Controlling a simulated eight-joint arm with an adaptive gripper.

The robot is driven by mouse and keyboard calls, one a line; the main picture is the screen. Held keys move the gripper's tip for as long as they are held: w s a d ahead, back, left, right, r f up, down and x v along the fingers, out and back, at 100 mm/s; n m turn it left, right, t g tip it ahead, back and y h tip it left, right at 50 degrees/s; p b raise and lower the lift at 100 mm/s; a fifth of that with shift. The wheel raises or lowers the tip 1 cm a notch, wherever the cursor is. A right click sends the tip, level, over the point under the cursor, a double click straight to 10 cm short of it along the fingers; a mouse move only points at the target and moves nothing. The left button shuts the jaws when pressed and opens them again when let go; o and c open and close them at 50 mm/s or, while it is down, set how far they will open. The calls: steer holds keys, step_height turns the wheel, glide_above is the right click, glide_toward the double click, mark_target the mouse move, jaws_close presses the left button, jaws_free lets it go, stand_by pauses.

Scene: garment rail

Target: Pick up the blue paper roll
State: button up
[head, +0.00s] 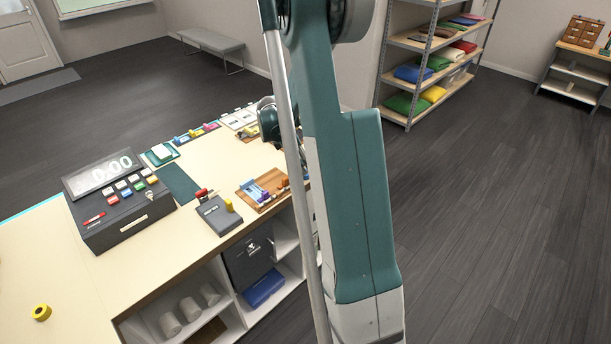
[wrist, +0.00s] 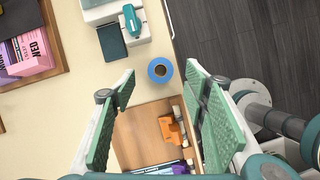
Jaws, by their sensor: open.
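The blue paper roll (wrist: 160,70), a blue ring with a brown core, lies on the cream counter (wrist: 85,90) in the wrist view. My gripper (wrist: 160,80) is open, and its two green-padded fingers reach in from below. Seen from the wrist, the roll appears between the two fingertips with nothing gripped; I cannot tell the height left above it. In the head view my arm hides the roll, and only part of my gripper (head: 270,122) shows at the counter's far right part.
Close to the roll are a wooden tray (wrist: 135,125) holding orange and purple items and a white device with a teal handset (wrist: 130,20). A cash register (head: 120,200), card terminal (head: 220,215) and yellow roll (head: 41,312) stand on the counter. Floor (head: 470,200) at right is clear.

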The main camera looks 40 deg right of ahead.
stand_by(0.3)
steer(key=shift+x, duration=2.6)
steer(key=c, duration=0.9)
